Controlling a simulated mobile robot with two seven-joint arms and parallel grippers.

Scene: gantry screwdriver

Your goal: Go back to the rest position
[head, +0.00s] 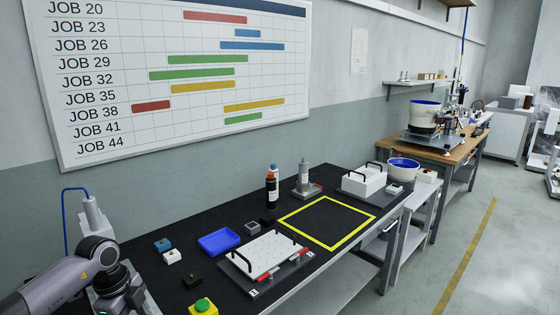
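My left arm comes in at the bottom left corner. Its grey links bend down to a dark wrist at the picture's lower edge, and no fingers show there. My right arm and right gripper do not show. On the black bench (208,262), a white perforated plate with black handles (266,254) lies on a dark base with red parts. A yellow square outline (327,246) beyond it frames an empty patch of bench.
A blue tray (219,242), a yellow box with a green button (203,307) and small blocks stand near the arm. A white cylinder with a blue hose (94,216) rises behind it. Bottles (271,190) and a white handled box (363,182) stand farther back. The floor at right is clear.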

